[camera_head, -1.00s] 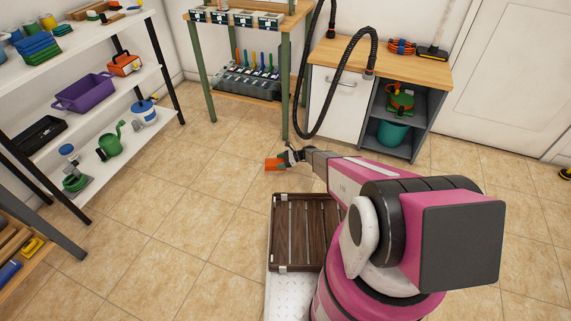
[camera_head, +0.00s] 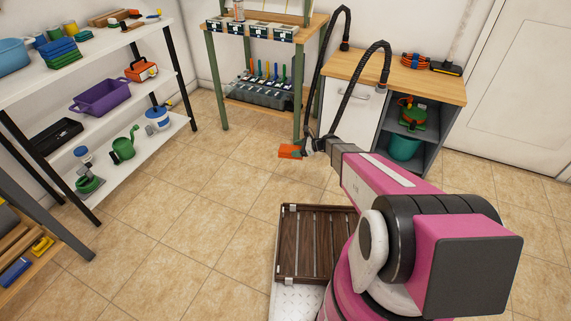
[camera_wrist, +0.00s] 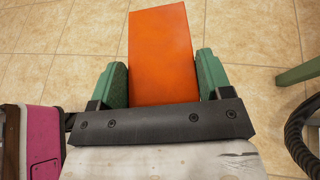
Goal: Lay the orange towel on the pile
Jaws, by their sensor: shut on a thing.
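The orange towel (camera_wrist: 160,40) is a flat folded block between the green fingers of my gripper (camera_wrist: 162,72) in the wrist view. In the head view the orange towel (camera_head: 289,152) sticks out left from my gripper (camera_head: 304,149), held over the tiled floor. My gripper is shut on it. The pile (camera_head: 62,53), folded blue cloths over green ones, lies on the top shelf of the white rack at the upper left. The gripper is far from the pile, to its right in the picture.
The white shelf rack (camera_head: 150,138) also holds a purple bin (camera_head: 101,97), a green watering can (camera_head: 124,142) and an orange caddy (camera_head: 141,70). Open floor lies between rack and gripper.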

